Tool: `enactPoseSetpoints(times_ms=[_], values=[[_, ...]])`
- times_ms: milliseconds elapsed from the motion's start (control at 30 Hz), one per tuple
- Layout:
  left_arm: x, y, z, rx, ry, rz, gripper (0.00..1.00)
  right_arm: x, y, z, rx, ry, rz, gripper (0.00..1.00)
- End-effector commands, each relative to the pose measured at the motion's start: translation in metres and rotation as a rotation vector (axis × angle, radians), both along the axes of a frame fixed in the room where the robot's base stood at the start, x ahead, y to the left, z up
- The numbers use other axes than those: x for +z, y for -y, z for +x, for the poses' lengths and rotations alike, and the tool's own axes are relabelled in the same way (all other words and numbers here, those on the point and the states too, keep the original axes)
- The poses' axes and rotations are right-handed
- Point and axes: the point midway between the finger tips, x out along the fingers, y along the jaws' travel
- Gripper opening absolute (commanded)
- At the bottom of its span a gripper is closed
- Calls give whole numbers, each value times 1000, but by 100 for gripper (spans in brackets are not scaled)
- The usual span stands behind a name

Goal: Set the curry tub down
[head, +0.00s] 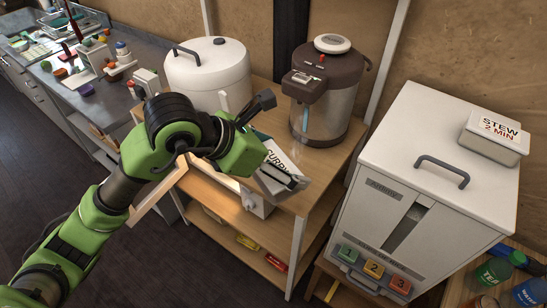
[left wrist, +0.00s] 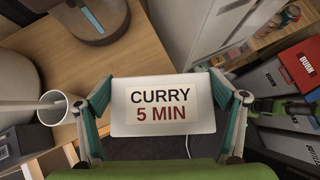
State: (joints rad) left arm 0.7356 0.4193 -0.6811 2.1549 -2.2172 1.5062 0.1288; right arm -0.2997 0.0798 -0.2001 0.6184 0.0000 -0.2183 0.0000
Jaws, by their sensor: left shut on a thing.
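The curry tub (head: 282,170) is a pale box with a "CURRY" label, partly covered by my gripper in the head view. In the left wrist view the tub (left wrist: 199,118) faces me with its label "CURRY 5 MIN". My left gripper (head: 266,160) is shut on it, with one finger at each side. The tub is at the front edge of the wooden table (head: 325,165); I cannot tell whether it touches the top. My right gripper is not in view.
A white rice-cooker-like pot (head: 208,75) and a brown-and-steel hot-water dispenser (head: 325,95) stand on the table. A white cup (left wrist: 60,108) is left of the tub. A white cabinet (head: 430,150) at right bears a stew tub (head: 494,138). Bare tabletop shows below the dispenser.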

Motion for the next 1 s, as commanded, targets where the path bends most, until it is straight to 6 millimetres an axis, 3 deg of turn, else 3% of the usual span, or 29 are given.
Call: enactPoseSetpoints(times_ms=[333,500,833,1000], values=[[-32,-2,80,4,-4,-3,53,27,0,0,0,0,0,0],[-67,-2,106,2,-5,-2,53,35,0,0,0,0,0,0],[-94,-3,128,1,0,-2,53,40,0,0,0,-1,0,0],[-116,-2,128,1,-3,-3,53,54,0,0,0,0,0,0]])
